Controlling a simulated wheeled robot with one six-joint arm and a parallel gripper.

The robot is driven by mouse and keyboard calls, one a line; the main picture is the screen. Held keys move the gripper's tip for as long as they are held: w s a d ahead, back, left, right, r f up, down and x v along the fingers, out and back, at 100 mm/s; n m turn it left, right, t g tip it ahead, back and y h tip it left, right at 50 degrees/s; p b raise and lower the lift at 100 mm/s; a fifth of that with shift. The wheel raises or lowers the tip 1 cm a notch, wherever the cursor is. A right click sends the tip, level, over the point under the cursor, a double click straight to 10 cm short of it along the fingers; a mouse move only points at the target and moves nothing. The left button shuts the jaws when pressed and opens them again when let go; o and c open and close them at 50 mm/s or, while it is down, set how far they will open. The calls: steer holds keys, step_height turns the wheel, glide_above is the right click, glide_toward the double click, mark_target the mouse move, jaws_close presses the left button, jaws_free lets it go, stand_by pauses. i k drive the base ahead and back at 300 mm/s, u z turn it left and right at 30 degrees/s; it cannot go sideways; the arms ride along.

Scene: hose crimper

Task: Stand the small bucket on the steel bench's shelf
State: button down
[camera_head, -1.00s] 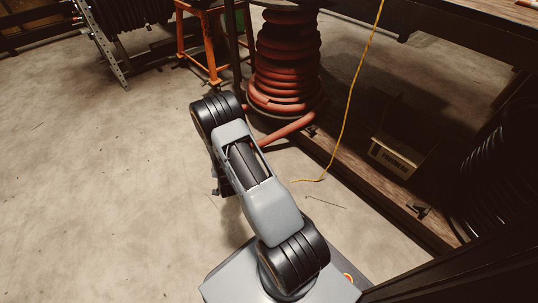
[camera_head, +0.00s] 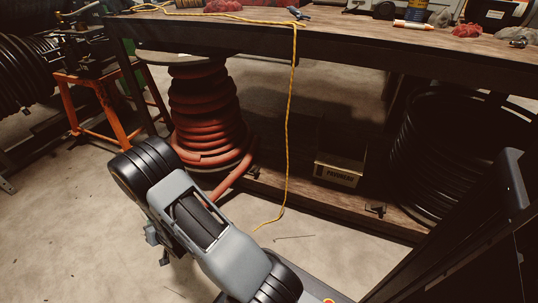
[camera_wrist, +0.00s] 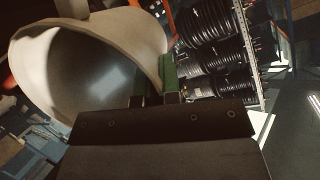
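A pale cream bucket (camera_wrist: 90,68) fills the left of the wrist view, tilted, with its hollow inside showing. The green-padded fingers of my gripper (camera_wrist: 154,82) stand on either side of its wall near the rim and appear shut on it. In the head view the bucket and fingertips are not seen; my arm is in front. A dark-framed bench (camera_head: 340,38) with a wooden top crosses the head view. Its low wooden shelf (camera_head: 310,200) runs close to the floor.
A red hose coil (camera_head: 205,115), a labelled carton (camera_head: 338,170) and a black hose coil (camera_head: 440,150) stand under the bench. A yellow cord (camera_head: 289,120) hangs in front of it. An orange stand (camera_head: 100,105) is at left. The floor at lower left is clear.

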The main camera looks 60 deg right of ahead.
mark_target(285, 176)
steer(key=z, duration=0.8)
steer(key=i, duration=0.8)
steer(key=z, duration=1.05)
steer(key=i, duration=0.3)
steer(key=u, duration=0.05)
